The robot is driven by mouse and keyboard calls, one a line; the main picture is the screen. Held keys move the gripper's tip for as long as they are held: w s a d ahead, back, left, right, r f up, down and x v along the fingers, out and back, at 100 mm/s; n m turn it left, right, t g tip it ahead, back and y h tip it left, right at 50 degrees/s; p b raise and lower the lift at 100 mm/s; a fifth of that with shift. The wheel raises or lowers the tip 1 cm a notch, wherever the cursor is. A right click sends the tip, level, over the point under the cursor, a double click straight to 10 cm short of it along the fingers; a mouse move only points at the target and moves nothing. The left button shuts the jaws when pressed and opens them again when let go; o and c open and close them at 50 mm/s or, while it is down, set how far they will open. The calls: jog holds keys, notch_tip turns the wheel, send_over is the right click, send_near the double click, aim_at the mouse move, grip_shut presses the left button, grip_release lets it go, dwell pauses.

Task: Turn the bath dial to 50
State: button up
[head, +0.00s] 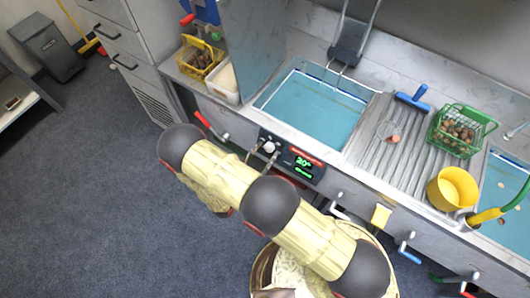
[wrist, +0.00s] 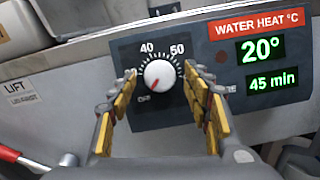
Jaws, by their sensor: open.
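The bath dial (wrist: 159,74) is a white round knob on a dark control panel (wrist: 200,112), with marks 40 and 50 along its top. Its red pointer is toward the lower left, near the OFF label. The red-topped display (wrist: 262,52) reads 20° and 45 min. My gripper (wrist: 160,80) is open, with one yellow-padded finger on each side of the dial; contact cannot be told. In the head view the dial (head: 269,147) sits on the front of the bath (head: 258,104), with my gripper (head: 262,158) at it. Some scale marks are hidden by the fingers.
A red lever (head: 203,119) is left of the panel. Right of the bath are a ribbed drainboard (head: 372,150), a green basket (head: 484,122) of chestnuts and a yellow cup (head: 452,188). A large round container (head: 262,270) stands below my arm.

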jog(key=c, duration=0.3)
jog(key=c, duration=0.8)
jog(key=shift+c, duration=0.3)
